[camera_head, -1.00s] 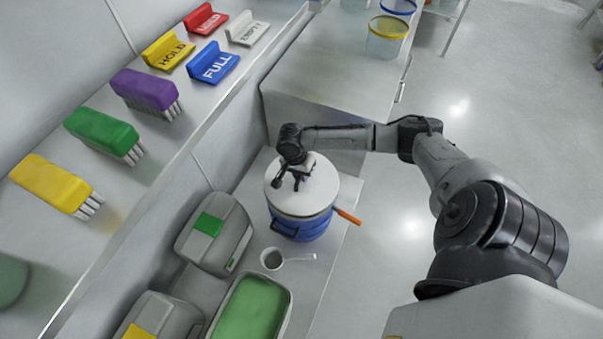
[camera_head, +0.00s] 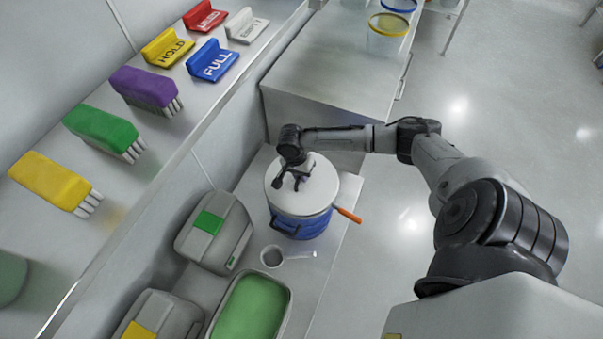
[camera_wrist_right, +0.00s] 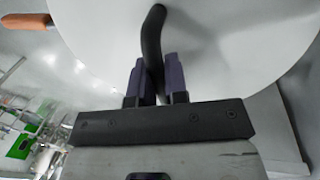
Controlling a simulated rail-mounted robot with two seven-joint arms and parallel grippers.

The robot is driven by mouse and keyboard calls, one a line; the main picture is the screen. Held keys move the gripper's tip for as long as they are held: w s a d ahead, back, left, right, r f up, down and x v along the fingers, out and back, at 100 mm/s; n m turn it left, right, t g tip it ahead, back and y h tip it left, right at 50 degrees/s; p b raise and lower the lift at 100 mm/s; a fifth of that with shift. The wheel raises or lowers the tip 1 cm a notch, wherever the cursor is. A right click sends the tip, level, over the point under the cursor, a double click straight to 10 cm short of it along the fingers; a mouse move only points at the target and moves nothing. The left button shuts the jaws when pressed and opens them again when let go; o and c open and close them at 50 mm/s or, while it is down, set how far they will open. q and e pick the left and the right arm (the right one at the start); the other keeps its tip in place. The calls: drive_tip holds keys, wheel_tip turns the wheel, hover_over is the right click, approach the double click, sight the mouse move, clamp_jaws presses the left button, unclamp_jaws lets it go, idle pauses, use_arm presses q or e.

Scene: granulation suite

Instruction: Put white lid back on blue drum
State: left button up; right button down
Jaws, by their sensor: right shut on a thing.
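The white lid (camera_head: 318,184) lies over the top of the blue drum (camera_head: 304,226) on the low bench. It looks level, but I cannot tell whether it is fully seated on the rim. My right gripper (camera_head: 290,182) is above the lid and shut on its dark handle. In the right wrist view, the fingers of my right gripper (camera_wrist_right: 156,80) close around the curved dark handle (camera_wrist_right: 152,38), with the white lid (camera_wrist_right: 215,40) behind. My left gripper is out of view.
An orange-handled tool (camera_head: 348,215) sticks out to the right of the drum. A small cup (camera_head: 272,256), a grey bin with a green label (camera_head: 209,223) and a green-filled tray (camera_head: 285,290) stand near it. A shelf above holds brushes and signs.

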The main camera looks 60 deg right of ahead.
drive_tip(key=shift+f, duration=0.1)
drive_tip(key=c, duration=1.1)
unclamp_jaws()
drive_tip(key=shift+o, duration=0.2)
wheel_tip(320, 180, up, 14)
drive_tip(key=w+p, duration=0.2)
drive_tip(key=p, duration=0.1)
drive_tip(key=shift+w+f, duration=0.25)
drive_tip(key=shift+w, duration=0.1)
drive_tip(key=shift+a, duration=0.15)
